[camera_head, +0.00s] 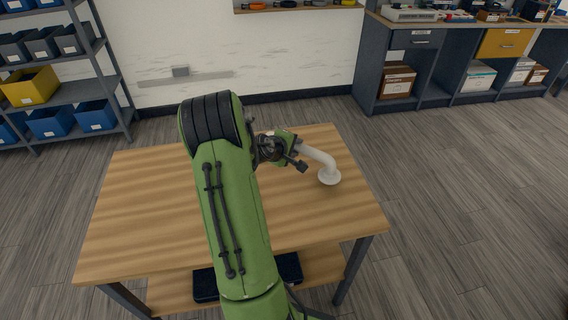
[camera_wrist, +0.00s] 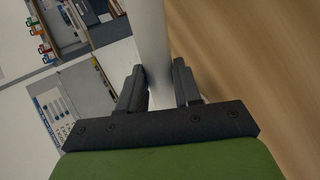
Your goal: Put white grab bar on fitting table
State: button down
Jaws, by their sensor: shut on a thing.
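The white grab bar (camera_head: 318,155) is in my gripper over the right part of the wooden fitting table (camera_head: 140,210). Its round flange end faces down at the right; I cannot tell whether it touches the tabletop. The other end is hidden behind my gripper and arm. My gripper (camera_head: 298,152) is shut on the bar. In the wrist view the two dark fingers (camera_wrist: 160,88) close on either side of the white bar (camera_wrist: 148,35), with the wooden tabletop (camera_wrist: 250,60) to the right.
The visible tabletop around the bar is clear. A dark flat object (camera_head: 290,268) lies on the table's lower shelf. Shelving with blue and yellow bins (camera_head: 30,87) stands at the back left. A workbench (camera_head: 440,60) stands at the back right. Floor is open on the right.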

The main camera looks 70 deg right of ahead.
jog(key=shift+f+b, duration=0.45)
jog(key=shift+f, duration=1.1)
jog(key=shift+f, duration=0.15)
jog(key=c, duration=0.8)
grip_release()
jog(key=p+v, duration=0.2)
jog(key=v, duration=1)
jog(key=shift+p, duration=0.35)
